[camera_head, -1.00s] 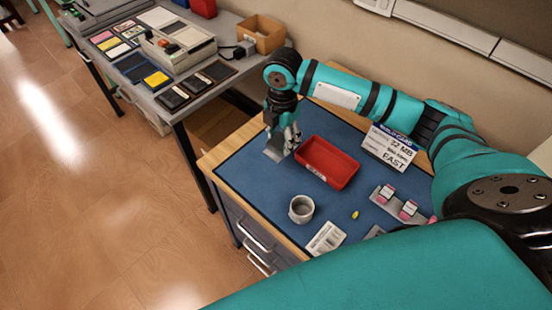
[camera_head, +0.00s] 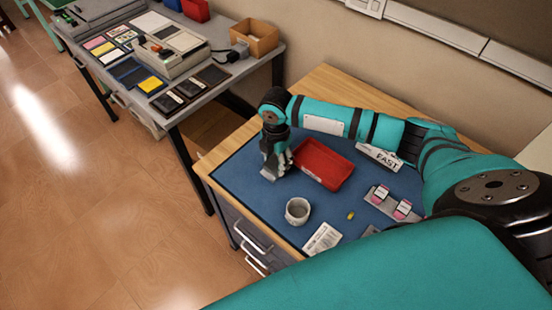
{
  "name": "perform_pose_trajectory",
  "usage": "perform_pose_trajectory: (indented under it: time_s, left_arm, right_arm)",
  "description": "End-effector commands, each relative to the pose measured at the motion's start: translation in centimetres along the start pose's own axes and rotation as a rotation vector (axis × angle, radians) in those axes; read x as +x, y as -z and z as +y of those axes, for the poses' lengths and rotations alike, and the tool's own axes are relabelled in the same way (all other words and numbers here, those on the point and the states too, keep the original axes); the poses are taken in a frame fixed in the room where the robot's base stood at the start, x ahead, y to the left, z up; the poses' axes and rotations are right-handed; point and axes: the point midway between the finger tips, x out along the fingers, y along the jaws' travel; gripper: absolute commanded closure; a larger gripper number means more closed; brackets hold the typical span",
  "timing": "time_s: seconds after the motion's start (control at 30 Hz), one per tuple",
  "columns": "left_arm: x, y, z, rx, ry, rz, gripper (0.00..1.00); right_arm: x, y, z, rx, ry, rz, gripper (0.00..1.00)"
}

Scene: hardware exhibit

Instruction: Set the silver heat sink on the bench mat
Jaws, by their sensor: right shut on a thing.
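The silver heat sink (camera_head: 267,173) is at the fingertips of my right gripper (camera_head: 276,164), which is shut on it. The gripper points down over the far left part of the blue bench mat (camera_head: 252,203). The heat sink is at or just above the mat; I cannot tell whether it touches. The fingers hide part of it. My left gripper is not in view.
A red tray (camera_head: 325,164) lies just right of the gripper. A grey cup (camera_head: 298,210), a white printed card (camera_head: 322,238), a small yellow piece (camera_head: 351,215) and a grey holder with pink-marked parts (camera_head: 392,203) are nearer. The mat's left part is clear.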

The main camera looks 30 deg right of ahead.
Motion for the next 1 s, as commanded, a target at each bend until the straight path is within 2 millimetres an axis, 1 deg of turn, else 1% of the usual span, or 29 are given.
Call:
perform_pose_trajectory:
  time_s: [0.03, 0.17, 0.2, 0.43, 0.57, 0.67, 0.9, 1.0]
  left_arm:
    - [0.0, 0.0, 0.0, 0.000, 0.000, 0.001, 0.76]
    - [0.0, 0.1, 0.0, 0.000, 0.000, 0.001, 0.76]
    - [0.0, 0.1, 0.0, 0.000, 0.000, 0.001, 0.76]
    - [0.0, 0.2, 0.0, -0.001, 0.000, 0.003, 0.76]
    - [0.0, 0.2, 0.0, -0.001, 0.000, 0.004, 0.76]
    - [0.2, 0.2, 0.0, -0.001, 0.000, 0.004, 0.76]
    - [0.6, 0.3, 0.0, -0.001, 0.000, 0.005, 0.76]
    - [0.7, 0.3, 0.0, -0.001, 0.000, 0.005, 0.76]
  right_arm:
    - [0.1, 0.0, 0.0, 0.000, 0.000, 0.000, 0.47]
    - [0.0, 0.0, 0.0, 0.000, 0.001, 0.000, 0.30]
    - [0.0, 0.0, 0.0, 0.000, 0.001, 0.000, 0.28]
    - [0.0, 0.0, 0.0, 0.000, 0.001, 0.000, 0.28]
    - [-0.8, 0.0, 0.1, 0.000, -0.001, 0.000, 0.28]
    - [-2.3, -0.1, 0.1, -0.001, -0.003, -0.002, 0.28]
    - [-7.5, -0.1, 0.1, 0.000, -0.004, -0.002, 0.28]
    - [-9.4, 0.0, 0.1, 0.000, -0.003, -0.001, 0.28]
